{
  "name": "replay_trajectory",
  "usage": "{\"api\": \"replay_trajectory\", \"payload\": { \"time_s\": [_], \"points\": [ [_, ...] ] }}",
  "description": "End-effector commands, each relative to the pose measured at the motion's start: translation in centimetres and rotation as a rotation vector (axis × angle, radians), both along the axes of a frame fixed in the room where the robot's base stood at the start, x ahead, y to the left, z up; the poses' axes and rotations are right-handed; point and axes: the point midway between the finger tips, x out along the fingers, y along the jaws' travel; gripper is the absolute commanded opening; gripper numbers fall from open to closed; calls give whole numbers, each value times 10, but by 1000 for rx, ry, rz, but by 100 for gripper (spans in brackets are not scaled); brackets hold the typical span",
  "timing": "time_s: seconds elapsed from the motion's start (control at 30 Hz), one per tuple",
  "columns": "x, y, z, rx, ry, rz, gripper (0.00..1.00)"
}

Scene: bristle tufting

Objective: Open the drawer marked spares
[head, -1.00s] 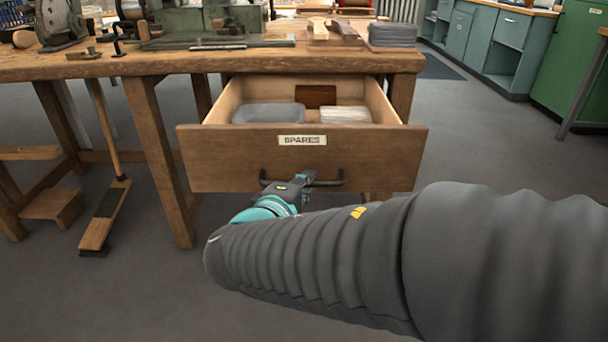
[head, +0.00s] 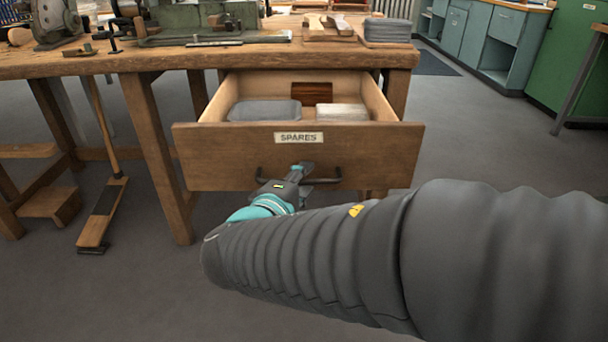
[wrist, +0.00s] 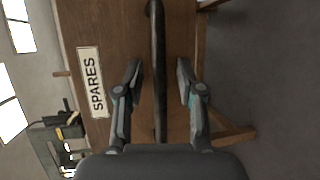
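The wooden drawer (head: 230,160) marked SPARES hangs open under the workbench, pulled well out. Its white label (head: 299,138) also shows in the wrist view (wrist: 93,82), turned on its side. The dark bar handle (head: 328,180) runs across the lower drawer front. My gripper (head: 299,172) is at the middle of the handle. In the wrist view my gripper (wrist: 158,66) is open, with one finger on each side of the handle (wrist: 159,110) and a visible gap to both. Inside the drawer are a grey lidded box (head: 265,110) and a pale block (head: 342,112).
The workbench (head: 190,62) carries tools, a grey stack and wooden pieces. A broom (head: 103,210) leans at its left, beside a small wooden step (head: 50,202). Bare floor (head: 490,145) lies to the right, before blue-green cabinets (head: 480,40).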

Motion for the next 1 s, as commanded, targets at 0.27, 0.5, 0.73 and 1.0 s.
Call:
{"api": "replay_trajectory", "payload": {
  "time_s": [0.27, 0.5, 0.73, 1.0],
  "points": [
    [-21, 8, 4, 1, -1, 3, 38],
    [-57, 19, 12, 1, 0, 3, 38],
    [-88, 29, 18, 1, 0, 1, 38],
    [-109, 36, 22, 1, 0, -2, 38]
  ]
}}
